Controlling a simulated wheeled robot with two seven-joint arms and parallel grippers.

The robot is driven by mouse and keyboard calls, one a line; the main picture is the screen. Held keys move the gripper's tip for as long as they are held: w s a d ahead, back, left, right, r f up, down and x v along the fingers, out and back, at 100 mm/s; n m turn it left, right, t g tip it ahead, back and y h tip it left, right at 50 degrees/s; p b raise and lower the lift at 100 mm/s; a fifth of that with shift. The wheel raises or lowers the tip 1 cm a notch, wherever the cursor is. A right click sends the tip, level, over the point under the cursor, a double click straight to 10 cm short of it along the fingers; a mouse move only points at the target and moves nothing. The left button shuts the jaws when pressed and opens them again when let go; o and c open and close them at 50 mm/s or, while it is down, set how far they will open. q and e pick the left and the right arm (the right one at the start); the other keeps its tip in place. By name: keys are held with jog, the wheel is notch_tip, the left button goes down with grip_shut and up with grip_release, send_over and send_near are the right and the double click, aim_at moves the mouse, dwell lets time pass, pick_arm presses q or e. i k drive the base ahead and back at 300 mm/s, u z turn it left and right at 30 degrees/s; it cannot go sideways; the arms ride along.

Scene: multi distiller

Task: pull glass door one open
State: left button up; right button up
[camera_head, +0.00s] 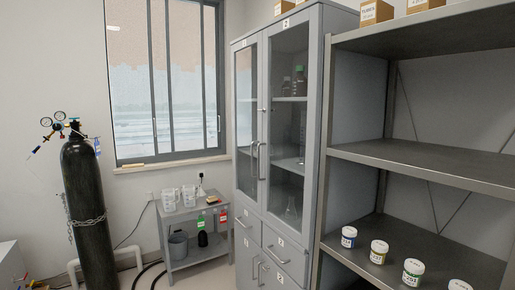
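Glass door one (245,110) is the left, narrow-looking upper door of the grey cabinet, with a small label near its top edge that seems to read 1. It looks shut. Its vertical bar handle (253,163) is on its right edge, close beside the handle (262,161) of the glass door to its right (288,120), labelled 2. Glassware and a green-capped bottle (299,81) show behind door two. Neither of my grippers is in view.
Below the glass doors are drawers (284,253) and lower doors. A metal shelf unit (420,157) with small jars stands close on the right. A grey cart (196,212) with beakers stands to the left, and a dark gas cylinder (88,205) further left.

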aim_at(246, 55)
jog(key=z, duration=0.3)
jog(key=i, duration=1.95)
jog(key=z, duration=0.35)
